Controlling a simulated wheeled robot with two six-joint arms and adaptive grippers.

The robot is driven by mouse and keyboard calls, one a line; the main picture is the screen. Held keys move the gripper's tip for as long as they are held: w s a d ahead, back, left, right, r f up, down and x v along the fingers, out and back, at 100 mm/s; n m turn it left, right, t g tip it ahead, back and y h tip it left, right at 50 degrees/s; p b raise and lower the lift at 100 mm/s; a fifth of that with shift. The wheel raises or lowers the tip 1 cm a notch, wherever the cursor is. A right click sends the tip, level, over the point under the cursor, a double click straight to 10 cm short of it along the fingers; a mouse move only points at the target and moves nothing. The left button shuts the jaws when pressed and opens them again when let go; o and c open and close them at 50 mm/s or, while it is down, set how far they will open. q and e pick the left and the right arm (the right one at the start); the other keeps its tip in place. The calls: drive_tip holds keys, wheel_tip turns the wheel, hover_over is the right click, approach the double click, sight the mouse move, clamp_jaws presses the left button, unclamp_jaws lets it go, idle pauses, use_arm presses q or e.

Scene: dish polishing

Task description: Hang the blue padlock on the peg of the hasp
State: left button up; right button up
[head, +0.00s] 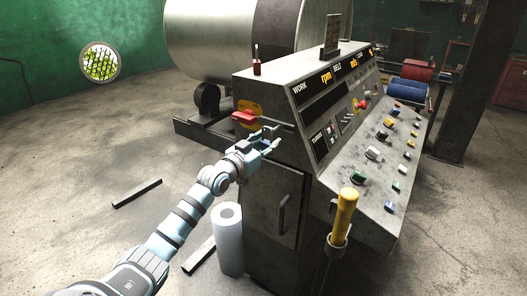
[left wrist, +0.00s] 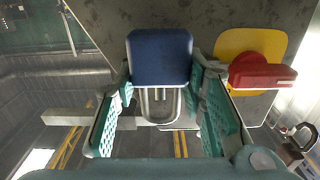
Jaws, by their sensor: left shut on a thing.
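My left gripper (head: 257,149) is shut on the blue padlock (left wrist: 160,57), whose body sits between the fingertips in the left wrist view. Its metal shackle (left wrist: 160,105) points toward the bottom of that view. In the head view the gripper is close to the grey console's left side, below a red handle (head: 244,117) on a yellow plate (head: 257,106). The red handle (left wrist: 262,76) and yellow plate (left wrist: 238,43) lie right of the padlock in the left wrist view. I cannot make out the hasp's peg clearly. My right gripper is in neither view.
The grey console (head: 290,160) carries many knobs and a yellow-handled lever (head: 346,210). A door handle (head: 283,214) sticks out below my gripper. A white roll (head: 229,240) stands on the floor. The floor at left is mostly free, apart from a dark bar (head: 137,193).

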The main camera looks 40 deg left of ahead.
sight(269, 141)
use_arm(q)
drive_tip(key=shift+w, duration=0.2)
drive_tip(key=shift+r+p, duration=0.3)
drive_tip(key=shift+p, duration=0.7)
drive_tip(key=shift+w+f+b, duration=0.35)
drive_tip(key=shift+f+b, duration=0.05)
drive_tip(key=shift+b, duration=0.4)
drive_tip(key=shift+w+f+b, duration=0.15)
drive_tip(key=shift+w+b, duration=0.8)
drive_tip(key=shift+b, duration=0.25)
drive_tip(key=shift+w+f+b, duration=0.35)
drive_tip(key=shift+w+b, duration=0.3)
drive_tip(key=shift+b, duration=0.45)
drive_tip(key=o, duration=1.4)
drive_tip(key=shift+c, duration=0.2)
